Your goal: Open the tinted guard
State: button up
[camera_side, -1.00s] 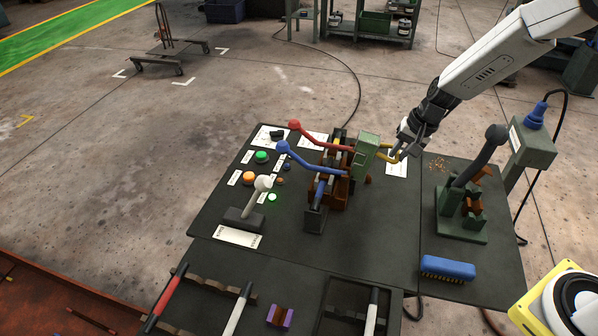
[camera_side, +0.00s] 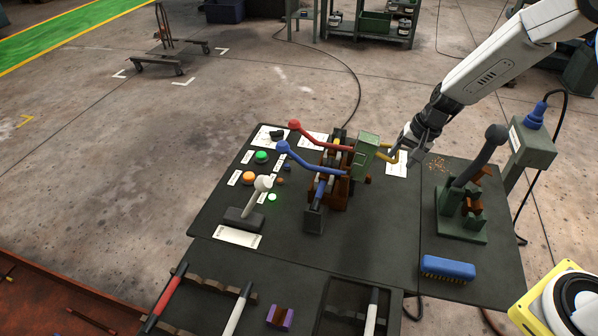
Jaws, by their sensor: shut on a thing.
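The green tinted guard (camera_side: 364,154) stands upright at the right end of the capstan mechanism, in the middle of the dark bench. A yellow handle (camera_side: 391,157) sticks out from its right side. My gripper (camera_side: 402,150) reaches down from the upper right and is shut on the yellow handle. The fingertips are small and dark here, so the exact grip is hard to see. The guard covers part of the mechanism behind it.
A red lever (camera_side: 318,138) and a blue lever (camera_side: 312,161) reach left from the mechanism. A white-knobbed lever (camera_side: 257,197) and lit buttons stand farther left. A grey-knobbed lever (camera_side: 482,160) and a blue brush (camera_side: 447,269) are at the right.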

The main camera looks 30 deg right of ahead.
jog(key=shift+r, duration=0.2)
dwell(0.3)
jog(key=v, duration=0.7)
jog(key=shift+r, duration=0.25)
jog(key=shift+s, duration=0.1)
jog(key=s+a+n+h, duration=0.1)
jog(key=s+a+n, duration=0.1)
jog(key=s, duration=0.3)
jog(key=s+a+n, duration=0.2)
jog(key=s+n, duration=0.2)
jog(key=s, duration=0.1)
jog(key=s+a+f+n+h, duration=0.1)
jog(key=s+a+n, duration=0.1)
jog(key=s, duration=0.3)
jog(key=shift+s+a+n+h, duration=0.25)
jog(key=shift+a+n+h, duration=0.1)
jog(key=shift+n, duration=0.15)
